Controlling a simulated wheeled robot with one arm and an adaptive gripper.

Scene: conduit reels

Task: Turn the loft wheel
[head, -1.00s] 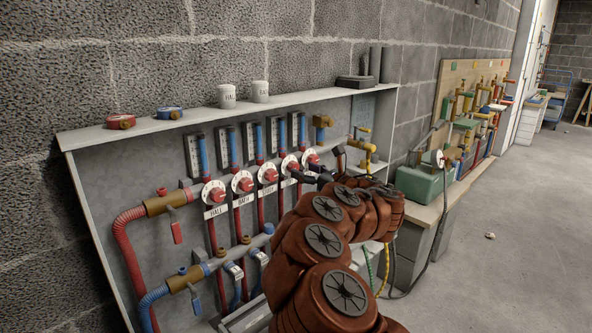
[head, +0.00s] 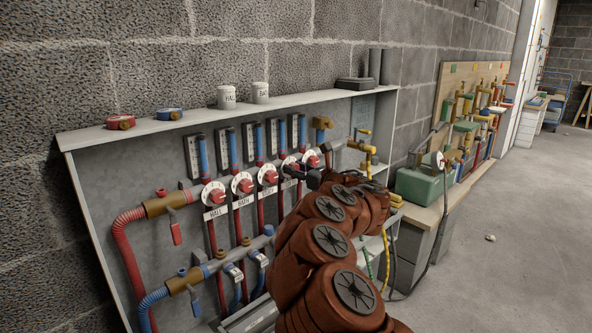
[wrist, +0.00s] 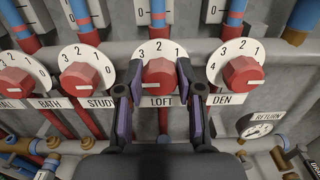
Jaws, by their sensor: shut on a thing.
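The loft wheel (wrist: 158,75) is a red knob on a white numbered dial, above a LOFT label (wrist: 161,102) in the wrist view. The 2 and 1 show at the top of its dial, and a pale mark shows low on the knob. My gripper (wrist: 157,88) has one dark finger on each side of the knob and is shut on it. In the head view the loft dial (head: 290,164) is fourth from the left, with my gripper (head: 301,174) at it and partly covering its lower side.
The study wheel (wrist: 81,75) and den wheel (wrist: 243,75) sit close on either side. Red and blue pipes run above and below. A RETURN gauge (wrist: 261,127) is at lower right.

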